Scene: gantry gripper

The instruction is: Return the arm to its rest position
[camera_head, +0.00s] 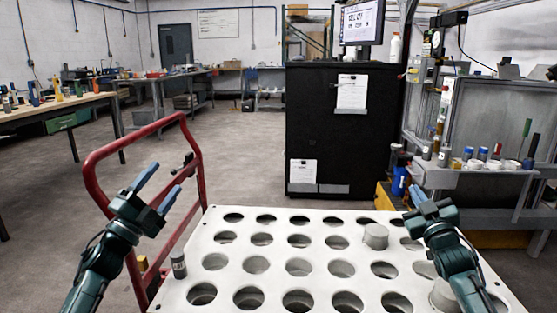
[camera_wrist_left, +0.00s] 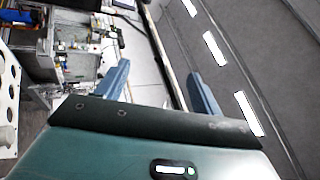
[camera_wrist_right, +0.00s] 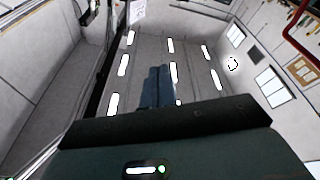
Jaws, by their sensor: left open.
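My left gripper (camera_head: 165,184) is raised above the left edge of the white holed table. Its two blue fingers are spread with nothing between them, as the left wrist view (camera_wrist_left: 158,88) also shows. My right gripper (camera_head: 418,196) is raised over the right side of the table. Its fingers are together in the right wrist view (camera_wrist_right: 158,84), and no held object shows. The forearms reach up from the bottom corners of the head view.
The white table (camera_head: 225,291) has rows of round holes. A grey cylinder (camera_head: 376,236) stands at its right, another (camera_head: 442,296) is partly behind my right arm, and a small dark one (camera_head: 178,265) is at the left. A red rail (camera_head: 135,143) stands close behind my left gripper.

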